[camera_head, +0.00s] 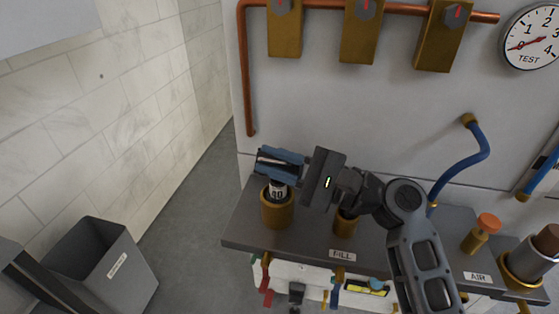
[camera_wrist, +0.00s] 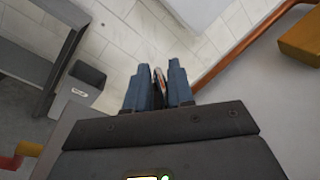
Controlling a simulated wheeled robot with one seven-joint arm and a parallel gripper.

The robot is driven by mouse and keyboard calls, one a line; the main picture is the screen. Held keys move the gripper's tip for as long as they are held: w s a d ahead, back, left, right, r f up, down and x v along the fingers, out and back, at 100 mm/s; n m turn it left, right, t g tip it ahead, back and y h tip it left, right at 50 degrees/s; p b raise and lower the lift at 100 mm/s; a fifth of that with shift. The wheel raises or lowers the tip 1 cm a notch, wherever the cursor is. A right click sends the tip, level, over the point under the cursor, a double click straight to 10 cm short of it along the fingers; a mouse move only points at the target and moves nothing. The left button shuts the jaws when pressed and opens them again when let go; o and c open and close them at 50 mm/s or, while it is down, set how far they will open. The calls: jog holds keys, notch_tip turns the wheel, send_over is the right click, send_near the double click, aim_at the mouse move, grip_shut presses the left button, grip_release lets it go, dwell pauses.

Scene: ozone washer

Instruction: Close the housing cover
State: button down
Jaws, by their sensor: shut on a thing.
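My gripper (camera_head: 279,163) is at the left end of the grey shelf, above a brass cup (camera_head: 277,211). Its blue fingers are shut on a small cylinder with a white label (camera_head: 278,189). The cylinder's lower end is at the cup's mouth; I cannot tell how deep it sits. In the wrist view a thin whitish and brown part of it (camera_wrist: 160,78) shows between the fingers. I cannot tell for sure which thing is the housing cover. A brown cap (camera_head: 547,239) tops a grey cylinder at the far right.
The grey shelf (camera_head: 306,233) carries another brass cup (camera_head: 345,223), partly behind my wrist, and an orange-topped brass fitting (camera_head: 487,224). A blue hose (camera_head: 477,160) and copper pipe (camera_head: 244,70) run on the wall panel. A grey bin (camera_head: 103,262) stands on the floor at left.

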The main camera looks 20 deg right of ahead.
jog(key=s+a+f+n+g+y+b, duration=0.1)
jog(key=s+a+f+n+b, duration=0.1)
jog(key=f+n+b, duration=0.4)
jog(key=shift+s+a+n+y+b, duration=0.2)
jog(key=shift+s+n+y+b, duration=0.2)
jog(key=shift+s+n+b, duration=0.75)
jog(key=shift+w+f+m+b, duration=0.2)
jog(key=shift+w+m+b, duration=0.15)
jog(key=c, duration=1.1)
grip_release()
jog(key=v, duration=0.7)
jog(key=shift+s+d, duration=0.2)
jog(key=shift+d, duration=0.1)
